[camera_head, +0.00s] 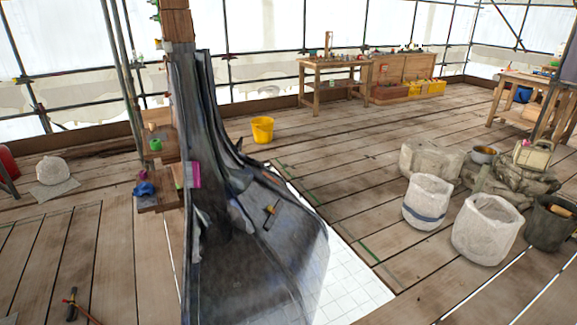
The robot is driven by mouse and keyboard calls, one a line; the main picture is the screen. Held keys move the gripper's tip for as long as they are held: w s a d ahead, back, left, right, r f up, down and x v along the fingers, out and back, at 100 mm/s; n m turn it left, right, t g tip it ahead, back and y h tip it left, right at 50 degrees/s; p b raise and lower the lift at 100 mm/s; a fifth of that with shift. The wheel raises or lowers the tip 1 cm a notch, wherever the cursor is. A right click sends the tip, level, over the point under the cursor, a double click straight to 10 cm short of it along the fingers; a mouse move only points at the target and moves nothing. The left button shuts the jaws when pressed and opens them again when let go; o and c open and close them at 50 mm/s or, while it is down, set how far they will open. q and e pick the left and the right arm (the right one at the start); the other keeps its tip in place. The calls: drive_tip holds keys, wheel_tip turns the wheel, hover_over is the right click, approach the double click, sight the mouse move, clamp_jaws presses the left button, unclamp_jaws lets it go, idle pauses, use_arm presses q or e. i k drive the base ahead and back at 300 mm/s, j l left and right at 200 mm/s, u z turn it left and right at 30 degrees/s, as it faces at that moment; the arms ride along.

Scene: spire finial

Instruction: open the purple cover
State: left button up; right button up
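A small flat magenta-purple piece (193,175) shows at the side of the wooden post, against the dark draped sheet. It is the most purple thing in view, but it is too small to tell whether it is a cover or whether it is open or shut. A tiny purple object (143,175) also sits on the small wooden shelf left of the post. Neither of my grippers is in view, and nothing is seen touching either purple thing.
The dark sheet (255,260) spreads from the post (177,25) over the floor, with a hammer-like tool (271,214) on it. A blue cloth (144,189) lies on the shelf. White sacks (428,200) and stones stand right. The plank floor between (340,185) is mostly clear.

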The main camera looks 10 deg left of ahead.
sight(192, 168)
drive_tip(key=i+l+u, duration=0.2)
drive_tip(key=u, duration=0.15)
drive_tip(key=i+l+u, duration=0.75)
drive_tip(key=k+j, duration=0.1)
